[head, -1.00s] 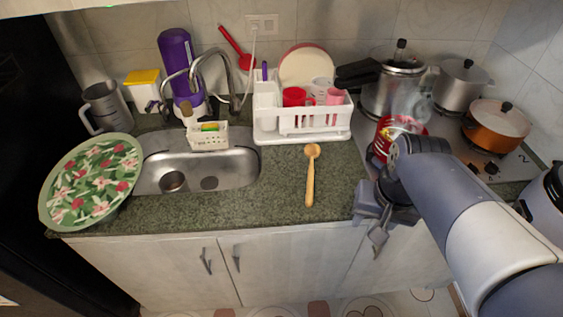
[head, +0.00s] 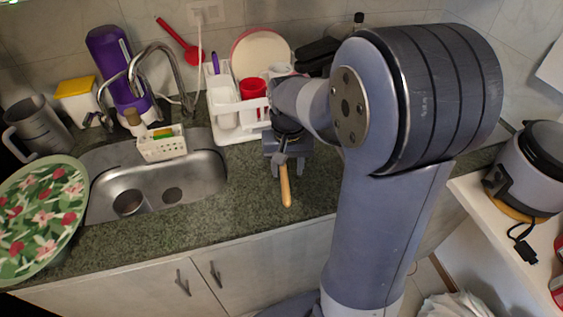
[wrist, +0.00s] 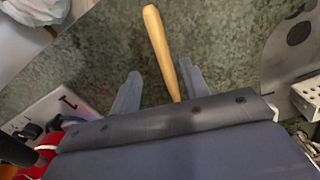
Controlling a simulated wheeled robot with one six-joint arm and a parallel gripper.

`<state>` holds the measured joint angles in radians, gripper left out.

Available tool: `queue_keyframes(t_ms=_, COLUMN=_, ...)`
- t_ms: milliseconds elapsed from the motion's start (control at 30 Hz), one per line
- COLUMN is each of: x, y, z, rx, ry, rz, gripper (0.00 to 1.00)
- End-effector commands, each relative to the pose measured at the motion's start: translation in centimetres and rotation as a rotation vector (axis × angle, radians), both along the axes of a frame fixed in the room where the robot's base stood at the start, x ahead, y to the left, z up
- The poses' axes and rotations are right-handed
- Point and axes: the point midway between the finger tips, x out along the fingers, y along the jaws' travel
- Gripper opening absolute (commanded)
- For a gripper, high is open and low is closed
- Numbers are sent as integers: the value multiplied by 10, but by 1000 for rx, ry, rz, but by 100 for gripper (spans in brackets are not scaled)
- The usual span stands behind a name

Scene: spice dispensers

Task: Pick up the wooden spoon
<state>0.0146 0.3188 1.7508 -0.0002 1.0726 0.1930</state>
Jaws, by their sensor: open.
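The wooden spoon (head: 285,187) lies on the dark green speckled countertop (head: 235,208). Only its handle shows in the head view; its bowl end is hidden under my gripper (head: 288,158). In the wrist view the spoon handle (wrist: 160,48) runs between the two spread fingers of my gripper (wrist: 157,88), nearer the right finger. The gripper is open and above the spoon, with nothing held. I cannot tell how high it is above the counter.
A white dish rack (head: 228,122) with a red cup (head: 253,90) stands just behind my gripper. The steel sink (head: 150,190) is to the left, with a floral tray (head: 38,215) beyond it. A rice cooker (head: 525,172) stands at the right.

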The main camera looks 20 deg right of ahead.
Motion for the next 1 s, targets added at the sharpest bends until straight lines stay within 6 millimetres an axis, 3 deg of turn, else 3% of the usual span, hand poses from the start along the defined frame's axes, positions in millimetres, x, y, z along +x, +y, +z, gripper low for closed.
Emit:
queue_keyframes(t_ms=300, x=3, y=4, z=-42, rx=1, ry=3, rz=1, gripper=44)
queue_keyframes(t_ms=633, x=4, y=4, z=-50, rx=0, ry=-1, rz=0, gripper=44)
queue_keyframes(t_ms=1000, x=4, y=4, z=-49, rx=0, ry=-1, rz=0, gripper=13)
